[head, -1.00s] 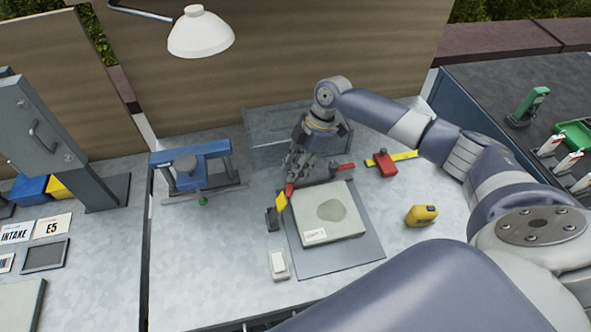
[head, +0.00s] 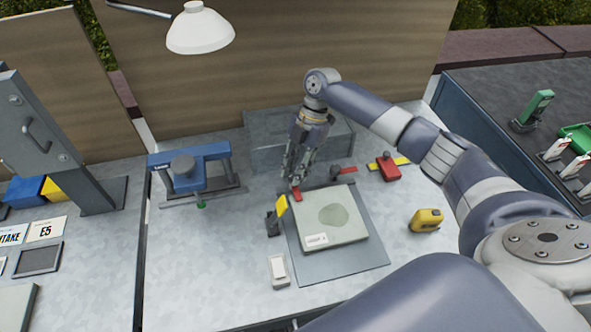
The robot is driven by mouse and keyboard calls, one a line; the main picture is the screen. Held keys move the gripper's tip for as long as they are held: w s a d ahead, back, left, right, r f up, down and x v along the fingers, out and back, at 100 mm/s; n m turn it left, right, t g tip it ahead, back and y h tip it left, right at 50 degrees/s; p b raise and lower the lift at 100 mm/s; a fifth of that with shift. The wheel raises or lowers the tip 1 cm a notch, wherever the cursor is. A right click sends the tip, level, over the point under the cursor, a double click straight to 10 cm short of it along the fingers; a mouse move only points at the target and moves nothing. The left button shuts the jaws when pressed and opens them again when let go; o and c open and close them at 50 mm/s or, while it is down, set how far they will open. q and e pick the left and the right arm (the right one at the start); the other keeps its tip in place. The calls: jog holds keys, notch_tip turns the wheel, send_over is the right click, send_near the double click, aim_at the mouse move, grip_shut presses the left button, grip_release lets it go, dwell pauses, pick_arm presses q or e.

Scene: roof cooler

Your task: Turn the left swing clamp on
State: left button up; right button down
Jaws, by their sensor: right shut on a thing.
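The left swing clamp (head: 272,223) stands at the left edge of the pale slab (head: 335,225); it has a dark base, a yellow tab (head: 281,206) and a red part (head: 297,195) by the slab's back left corner. My right gripper (head: 291,183) points down at this red part, with its fingers shut on it; the exact contact is small and partly hidden. The other swing clamp (head: 343,170), with a red handle, stands behind the slab. My left gripper is out of view.
The slab lies on a grey mat (head: 350,266). A white block (head: 279,271), a yellow tape measure (head: 426,220) and a red-yellow tool (head: 387,168) lie around.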

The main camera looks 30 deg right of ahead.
jog(key=c, duration=1.4)
grip_release()
jog(key=shift+o, duration=0.2)
jog(key=v, duration=1.2)
